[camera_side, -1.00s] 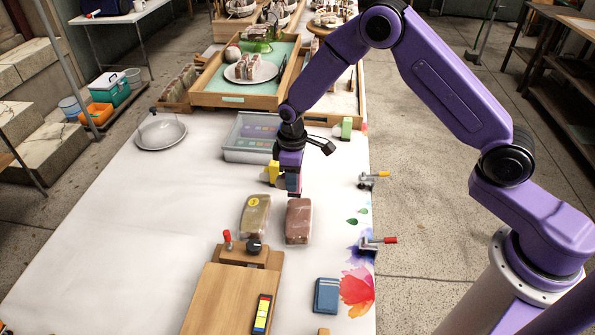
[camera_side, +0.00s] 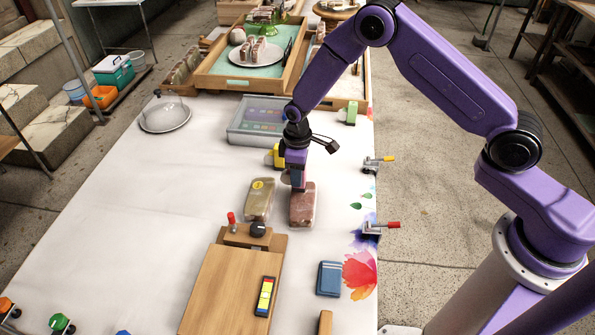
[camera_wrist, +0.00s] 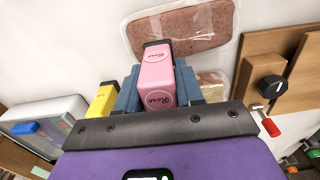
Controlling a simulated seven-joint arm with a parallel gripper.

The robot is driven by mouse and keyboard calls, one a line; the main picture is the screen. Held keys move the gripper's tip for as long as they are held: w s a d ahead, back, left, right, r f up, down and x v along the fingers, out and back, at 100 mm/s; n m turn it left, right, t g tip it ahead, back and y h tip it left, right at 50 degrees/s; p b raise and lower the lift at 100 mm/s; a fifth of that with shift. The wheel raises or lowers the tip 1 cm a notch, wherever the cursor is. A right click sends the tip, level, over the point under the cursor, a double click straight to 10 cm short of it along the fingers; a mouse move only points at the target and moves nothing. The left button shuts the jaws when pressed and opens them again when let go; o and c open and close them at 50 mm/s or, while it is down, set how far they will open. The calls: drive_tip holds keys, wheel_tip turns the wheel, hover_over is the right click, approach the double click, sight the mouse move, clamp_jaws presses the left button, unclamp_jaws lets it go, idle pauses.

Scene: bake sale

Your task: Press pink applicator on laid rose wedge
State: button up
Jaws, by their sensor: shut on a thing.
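My gripper (camera_wrist: 158,95) is shut on the pink applicator (camera_wrist: 155,72), a block marked "Rose" with a dark end, seen in the wrist view. In the side view my gripper (camera_side: 297,183) is over the far end of the rose wedge (camera_side: 303,208), a reddish-brown slab in clear wrap lying flat on the table. The wedge also shows in the wrist view (camera_wrist: 185,28), with the applicator's dark end at its near edge. I cannot tell whether they touch. In the side view the applicator is mostly hidden by the gripper.
A yellowish wrapped wedge (camera_side: 259,198) with a yellow round label lies just left. A yellow applicator (camera_wrist: 103,100) stands near a grey lidded box (camera_side: 257,120). A wooden board (camera_side: 228,285) with a knob and red-handled clamp is in front.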

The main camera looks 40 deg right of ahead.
drive_tip(key=shift+f, duration=0.5)
idle(1.6)
drive_tip(key=shift+r, duration=3.6)
drive_tip(key=shift+d, duration=0.1)
